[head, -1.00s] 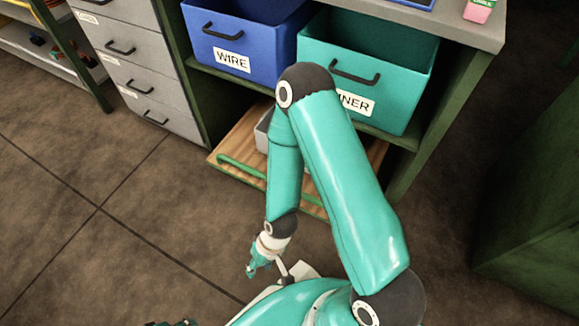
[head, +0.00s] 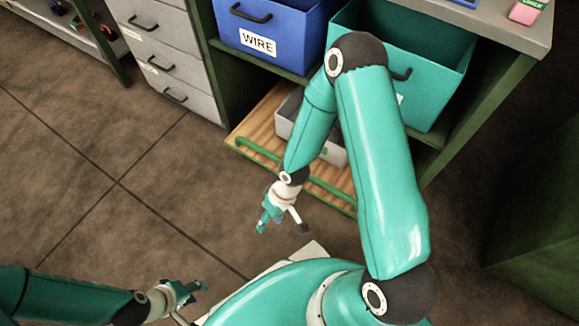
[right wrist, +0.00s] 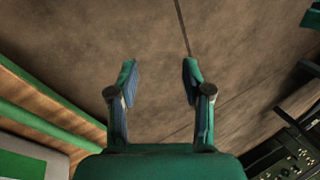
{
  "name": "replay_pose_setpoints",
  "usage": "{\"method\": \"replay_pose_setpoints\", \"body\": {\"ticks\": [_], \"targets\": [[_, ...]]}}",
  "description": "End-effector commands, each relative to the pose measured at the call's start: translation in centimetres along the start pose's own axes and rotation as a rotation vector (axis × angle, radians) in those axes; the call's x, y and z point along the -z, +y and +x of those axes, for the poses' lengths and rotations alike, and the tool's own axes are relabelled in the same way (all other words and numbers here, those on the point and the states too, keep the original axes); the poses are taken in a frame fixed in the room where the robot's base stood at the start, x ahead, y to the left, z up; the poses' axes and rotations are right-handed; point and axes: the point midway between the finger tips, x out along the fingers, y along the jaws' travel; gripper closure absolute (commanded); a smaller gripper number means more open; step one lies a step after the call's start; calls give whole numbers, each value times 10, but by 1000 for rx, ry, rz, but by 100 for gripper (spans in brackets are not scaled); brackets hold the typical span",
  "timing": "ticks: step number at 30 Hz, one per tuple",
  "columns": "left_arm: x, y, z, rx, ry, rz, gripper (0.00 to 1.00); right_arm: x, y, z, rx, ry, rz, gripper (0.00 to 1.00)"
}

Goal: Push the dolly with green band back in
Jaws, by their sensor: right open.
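The wooden dolly (head: 262,127) with a green band along its front edge sticks out from under the bench at floor level. A grey bin (head: 287,117) sits on it. My right arm hides part of both in the head view. My right gripper (head: 275,222) is open and empty, in front of the dolly's band and apart from it. In the right wrist view the open fingers (right wrist: 160,82) have bare floor beyond them, and the dolly's green band (right wrist: 45,122) runs along the left. My left gripper (head: 196,292) is at the lower left, far from the dolly; its finger gap is too small to judge.
Above the dolly, a blue WIRE bin (head: 272,32) and a teal bin (head: 440,75) stand on the bench shelf. Grey drawers (head: 165,55) are to the left. A green cabinet (head: 535,215) stands at the right. The floor (head: 150,190) in front is clear.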

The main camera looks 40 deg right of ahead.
Motion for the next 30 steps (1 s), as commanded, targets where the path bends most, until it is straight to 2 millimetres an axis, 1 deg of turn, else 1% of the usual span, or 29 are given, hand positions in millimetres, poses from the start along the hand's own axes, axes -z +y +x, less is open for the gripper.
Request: {"method": "replay_pose_setpoints", "body": {"ticks": [1,2,5,6,9,12,14,17,20,23,30], "targets": [[0,3,-8,0,0,0,60,18,9,-15,-41,-5,-66,51],[0,4,-10,0,0,0,60,27,14,-21,-60,-18,-105,51],[0,6,-17,0,0,0,60,58,45,-48,-188,-44,-216,51],[0,7,-19,0,0,0,60,70,59,-60,-250,-50,-251,51],[0,8,-23,0,0,0,60,99,91,-90,-397,-50,-306,51],[0,9,-25,0,0,0,60,118,112,-112,-502,-44,-331,51],[0,9,-24,0,0,0,60,124,120,-118,-538,-42,-339,51],[0,8,-21,0,0,0,60,128,127,-116,-559,-41,-344,51],[0,6,-16,0,0,0,60,128,134,-104,-558,-43,-344,51],[0,4,-10,0,0,0,60,129,142,-89,-557,-43,-345,51],[0,-3,8,0,0,0,60,131,169,-43,-555,-44,-345,51]]}}
